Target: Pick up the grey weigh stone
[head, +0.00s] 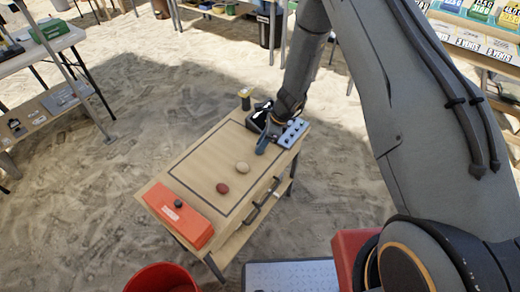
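My gripper (265,128) is low over the far end of the small wooden table (203,165), beside a blue-grey block with rows of holes (292,133). Its fingers are small and partly hidden by the wrist, so I cannot tell how far apart they are or whether anything is between them. A small dark grey round thing (178,203) sits on the orange-red box (178,217) at the table's near left end. It may be the grey weigh stone; I cannot be sure. A tan stone (242,167) and a red-brown stone (222,188) lie on the tabletop, apart from my gripper.
A yellow-topped dark item (245,98) stands at the table's far corner. A red bucket (163,279) is on the sand in front. Other tables with goods stand at the left, back and right. The middle of the tabletop is mostly clear.

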